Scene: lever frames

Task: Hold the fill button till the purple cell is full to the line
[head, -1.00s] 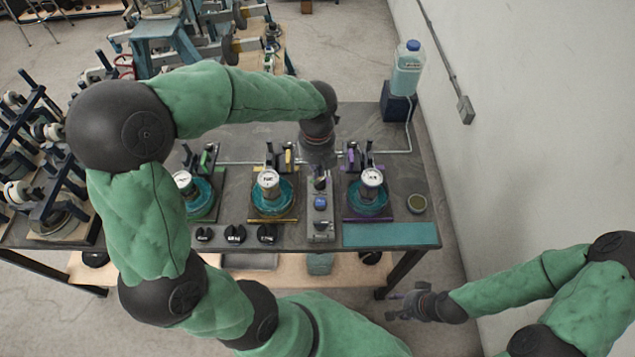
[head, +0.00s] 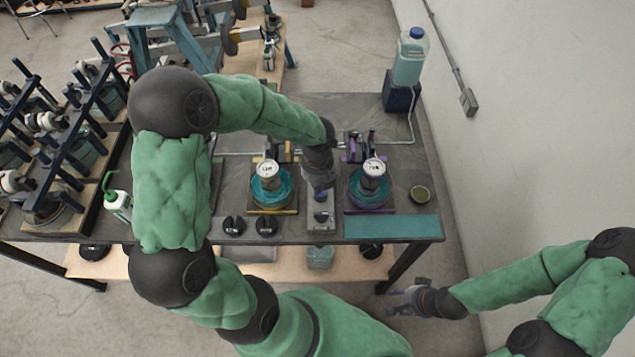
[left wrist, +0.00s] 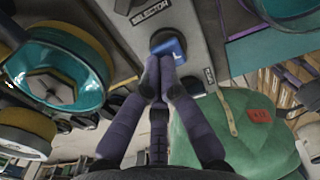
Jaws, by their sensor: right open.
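The purple cell (head: 369,200) is a round teal-filled vessel on a purple-edged base, with a white-faced gauge (head: 374,167) on top. Its fill line cannot be made out. Left of it stands a grey control box (head: 321,222) with a blue button. In the left wrist view the blue button (left wrist: 170,43) sits beside the word SELECTOR. My left gripper (head: 320,186) is over the box; its fingertips (left wrist: 162,62) are together, at or just short of the button; contact is unclear. My right gripper (head: 398,294) is open and empty, off the table's front right.
A yellow-based cell (head: 272,207) stands left of the box. A bottle of teal liquid (head: 409,62) stands on a dark block at the back right. Black knobs (head: 266,226) lie in front, and a small round dish (head: 418,194) is at the right. A teal mat (head: 391,227) lies front right.

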